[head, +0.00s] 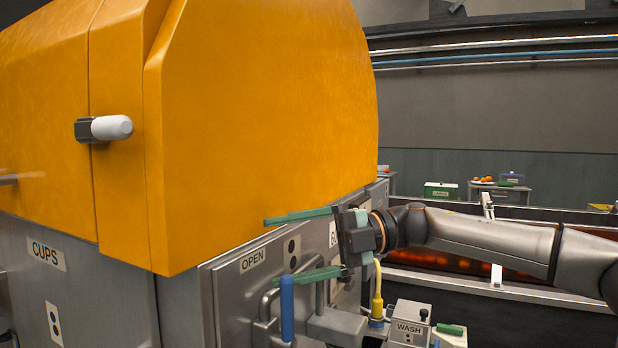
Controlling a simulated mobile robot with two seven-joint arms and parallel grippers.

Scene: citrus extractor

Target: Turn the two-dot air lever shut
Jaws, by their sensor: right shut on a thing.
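My right gripper (270,251) reaches in from the right in front of the steel panel, its green fingers spread one above the other and pointing left. It is shut on the lever, though the gripped part is hard to make out. A blue upright handle (287,312) stands at the tip of the lower finger and overlaps it in view. A two-dot plate (291,252) shows on the panel between the fingers. An OPEN label (253,260) is left of it. My left gripper is out of view.
The orange hood (265,110) bulges over the panel close to the upper finger. A yellow handle (377,290) stands below my right wrist. A WASH box (408,332) is at the bottom. Another two-dot plate (54,324) is under the CUPS label (47,255).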

